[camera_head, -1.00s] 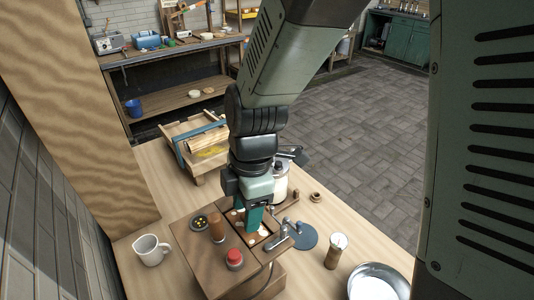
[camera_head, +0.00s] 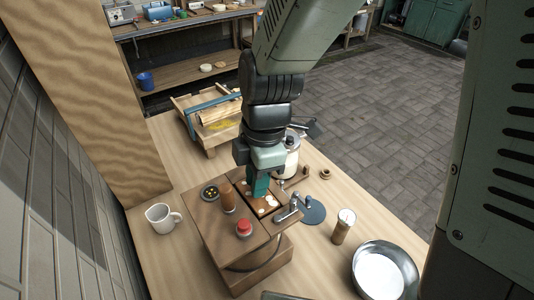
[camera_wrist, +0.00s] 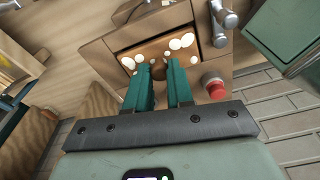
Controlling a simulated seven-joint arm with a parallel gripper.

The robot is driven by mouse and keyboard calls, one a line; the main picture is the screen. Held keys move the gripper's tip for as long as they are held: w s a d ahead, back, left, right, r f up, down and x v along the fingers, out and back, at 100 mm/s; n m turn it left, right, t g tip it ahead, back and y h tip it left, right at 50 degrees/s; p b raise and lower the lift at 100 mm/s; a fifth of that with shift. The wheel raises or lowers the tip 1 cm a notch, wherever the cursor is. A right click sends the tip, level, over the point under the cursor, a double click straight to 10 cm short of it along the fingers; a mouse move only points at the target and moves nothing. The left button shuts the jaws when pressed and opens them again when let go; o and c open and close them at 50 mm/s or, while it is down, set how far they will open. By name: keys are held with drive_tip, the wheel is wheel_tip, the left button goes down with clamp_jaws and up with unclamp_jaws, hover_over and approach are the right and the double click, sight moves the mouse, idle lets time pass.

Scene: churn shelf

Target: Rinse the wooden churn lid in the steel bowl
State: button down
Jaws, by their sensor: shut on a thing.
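The wooden churn lid (camera_wrist: 142,49) appears as an orange-brown panel dotted with white blobs, in the opening of a wooden box; it also shows in the head view (camera_head: 266,208). My gripper (camera_wrist: 158,76) points down over it, shut on what looks like the lid's round brown knob (camera_wrist: 158,70) between the teal fingertips. The fingers hide part of the lid. I cannot tell whether the lid is raised from its seat. The steel bowl (camera_head: 408,263) stands at the lower right of the head view, apart from my gripper, with a pale white surface inside.
The wooden box (camera_head: 205,222) carries a red button (camera_head: 243,228), a brown upright handle (camera_head: 228,197) and a metal tap (camera_head: 290,207). A small cylinder (camera_head: 342,228) stands between box and bowl. A white mug (camera_head: 160,217) is at left, a lidded jar (camera_head: 290,160) behind.

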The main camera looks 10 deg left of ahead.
wheel_tip(320, 180, up, 8)
drive_tip(key=shift+f, duration=0.1)
drive_tip(key=w+d+m+t, duration=0.1)
drive_tip(key=w+d+m, duration=0.5)
drive_tip(key=d+m, duration=0.45)
drive_tip(key=w+d+m+t, duration=0.1)
drive_tip(key=w+d+m, duration=0.5)
drive_tip(key=d+m, duration=0.4)
drive_tip(key=s+d+f+n+g, duration=0.1)
drive_tip(key=s+d+f+n, duration=1.05)
drive_tip(key=f+n, duration=0.35)
drive_tip(key=shift+s+a+f+n+g+h, duration=0.2)
drive_tip(key=shift+s+f+n, duration=0.6)
drive_tip(key=shift+f+n, duration=1.2)
drive_tip(key=shift+s+a+f+n+g, duration=0.3)
drive_tip(key=shift+s+f+n, duration=0.45)
drive_tip(key=shift+f+n, duration=1.3)
drive_tip(key=shift+s+a+f+n+g+h, duration=0.2)
drive_tip(key=shift+s+f+n, duration=0.6)
drive_tip(key=shift+f+n, duration=1.2)
